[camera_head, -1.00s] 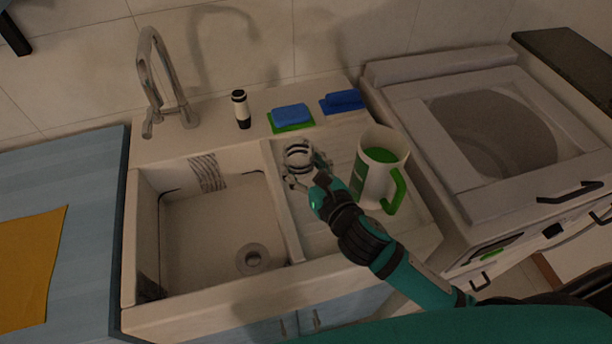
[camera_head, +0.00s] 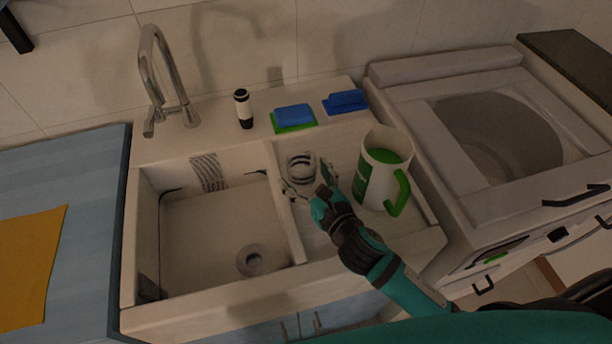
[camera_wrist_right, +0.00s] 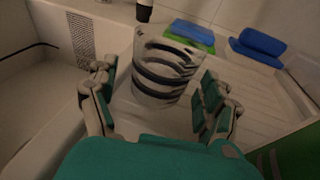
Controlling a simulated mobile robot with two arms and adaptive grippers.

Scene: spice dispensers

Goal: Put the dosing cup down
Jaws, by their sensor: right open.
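The dosing cup (camera_head: 301,166), whitish with dark bands, stands on the ribbed drainboard (camera_head: 318,238) right of the sink basin. In the right wrist view the cup (camera_wrist_right: 164,72) stands upright between and just beyond the fingers of my right gripper (camera_wrist_right: 155,95). Those fingers are spread, with gaps on both sides of the cup. In the head view my right gripper (camera_head: 309,187) is at the near side of the cup, open and empty. My left gripper is not in view.
A white and green jug (camera_head: 378,172) stands close right of my right gripper. Behind are a blue and green sponge (camera_head: 294,117), a blue sponge (camera_head: 345,101) and a black and white bottle (camera_head: 243,108). The sink basin (camera_head: 215,235) is left; a faucet (camera_head: 165,80) is behind it.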

